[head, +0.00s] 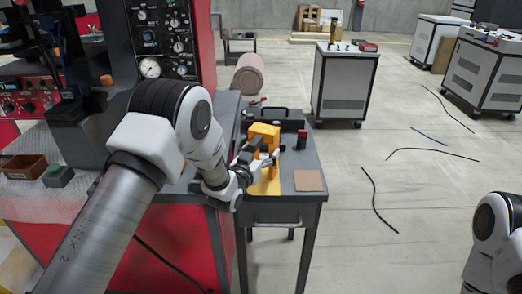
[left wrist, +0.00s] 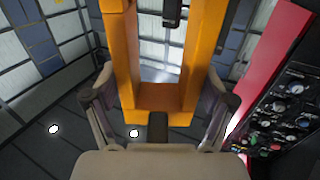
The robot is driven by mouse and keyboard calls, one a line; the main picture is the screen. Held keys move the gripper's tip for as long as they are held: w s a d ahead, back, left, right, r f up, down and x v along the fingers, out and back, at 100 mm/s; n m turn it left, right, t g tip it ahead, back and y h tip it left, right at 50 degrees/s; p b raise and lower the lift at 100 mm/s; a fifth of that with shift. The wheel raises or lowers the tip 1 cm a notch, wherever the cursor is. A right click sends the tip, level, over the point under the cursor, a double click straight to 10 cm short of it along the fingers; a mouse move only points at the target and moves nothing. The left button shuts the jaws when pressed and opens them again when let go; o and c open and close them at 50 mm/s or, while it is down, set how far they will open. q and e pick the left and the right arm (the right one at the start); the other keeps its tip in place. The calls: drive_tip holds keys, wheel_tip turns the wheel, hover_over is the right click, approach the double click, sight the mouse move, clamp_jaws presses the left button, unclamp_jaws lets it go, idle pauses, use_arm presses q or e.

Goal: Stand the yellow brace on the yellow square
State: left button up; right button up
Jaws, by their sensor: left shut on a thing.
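The yellow brace (head: 263,132) is a U-shaped piece over the small grey table, in my left gripper (head: 262,168). In the left wrist view the brace (left wrist: 160,97) sits between the two fingers of that gripper (left wrist: 160,112), which are closed on its sides, with its two arms running toward the top of the picture. The yellow square (head: 267,187) lies on the table top below the brace, partly hidden by my gripper. I cannot tell whether the brace touches it. My right gripper is out of view; only part of my right arm shows at the lower right.
A brown square (head: 309,181) lies on the table right of the yellow one. A dark cylinder with a red top (head: 302,140) and a black tray (head: 281,122) stand behind. A red machine with gauges (head: 170,40) rises at left.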

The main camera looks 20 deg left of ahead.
use_arm(q)
drive_tip(key=o, duration=1.4)
drive_tip(key=s+a+b, duration=0.1)
drive_tip(key=s+a, duration=0.1)
drive_tip(key=s, duration=1)
drive_tip(key=s+f+n+g+y, duration=0.1)
drive_tip(key=s+f+g, duration=0.4)
drive_tip(key=f, duration=0.4)
drive_tip(key=s+f+g+y, duration=0.1)
drive_tip(key=s+f+g, duration=0.1)
drive_tip(key=s+f, duration=0.6)
drive_tip(key=s+f+g, duration=0.3)
drive_tip(key=s+f, duration=0.1)
drive_tip(key=s, duration=0.4)
drive_tip(key=s+a+f+g, duration=0.1)
drive_tip(key=s+f+g, duration=0.3)
drive_tip(key=s, duration=0.4)
drive_tip(key=s+a+f+n+g, duration=0.1)
drive_tip(key=s+f+g, duration=0.3)
drive_tip(key=s+f, duration=0.2)
drive_tip(key=shift+s, duration=0.95)
drive_tip(key=shift+y, duration=0.3)
